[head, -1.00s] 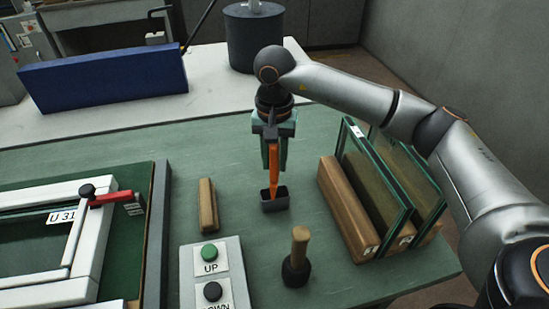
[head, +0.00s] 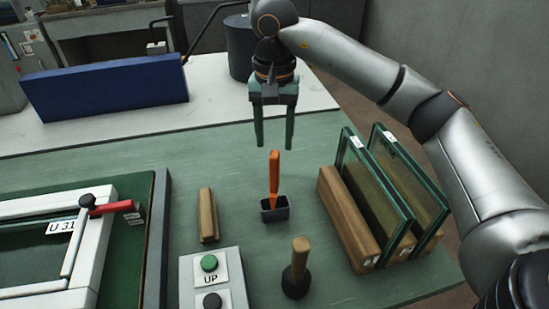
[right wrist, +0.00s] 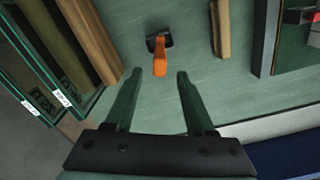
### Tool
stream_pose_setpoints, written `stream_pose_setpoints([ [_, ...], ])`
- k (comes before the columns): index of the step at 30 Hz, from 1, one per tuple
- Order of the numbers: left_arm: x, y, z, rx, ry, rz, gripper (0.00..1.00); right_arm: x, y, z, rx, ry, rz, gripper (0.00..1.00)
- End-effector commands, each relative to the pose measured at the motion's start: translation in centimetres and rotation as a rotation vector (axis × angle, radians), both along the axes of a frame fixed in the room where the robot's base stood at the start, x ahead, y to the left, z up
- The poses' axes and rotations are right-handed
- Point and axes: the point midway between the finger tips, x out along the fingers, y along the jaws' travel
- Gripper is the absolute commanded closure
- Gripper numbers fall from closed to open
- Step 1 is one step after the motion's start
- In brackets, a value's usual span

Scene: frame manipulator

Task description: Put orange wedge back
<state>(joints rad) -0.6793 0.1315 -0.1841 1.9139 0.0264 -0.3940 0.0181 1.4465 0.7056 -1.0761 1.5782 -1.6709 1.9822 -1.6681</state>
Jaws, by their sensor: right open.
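The orange wedge (head: 274,172) stands upright with its lower end inside a small dark holder (head: 283,211) on the green table. In the right wrist view the orange wedge (right wrist: 160,62) and the dark holder (right wrist: 153,43) show beyond the fingertips. My right gripper (head: 274,146) is open and empty, above and behind the wedge, apart from it. Its two green fingers also show spread in the right wrist view (right wrist: 160,75). My left gripper is in neither view.
Glass panes (head: 375,185) stand in a wooden rack (head: 347,220) to the right. A mallet (head: 298,268), a wooden block (head: 208,214) and a button box (head: 225,262) lie nearby. A white frame (head: 92,240) with a red-handled clamp (head: 112,208) is at left.

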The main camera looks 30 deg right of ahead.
Motion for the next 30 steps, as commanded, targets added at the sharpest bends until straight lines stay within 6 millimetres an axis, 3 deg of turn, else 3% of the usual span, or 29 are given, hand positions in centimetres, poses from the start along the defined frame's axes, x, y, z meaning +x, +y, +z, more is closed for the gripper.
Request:
stream_pose_setpoints([
  [3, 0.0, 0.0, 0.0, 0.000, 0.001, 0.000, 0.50, 0.0, 0.0, 2.3, 0.000, -0.002, -0.001, 0.45],
  [8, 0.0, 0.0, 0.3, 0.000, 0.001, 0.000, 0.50, 0.0, 0.0, 3.7, -0.002, -0.001, -0.001, 0.45],
  [30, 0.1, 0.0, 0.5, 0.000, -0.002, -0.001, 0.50, 0.0, 0.0, 4.0, -0.001, 0.001, -0.001, 0.45],
])
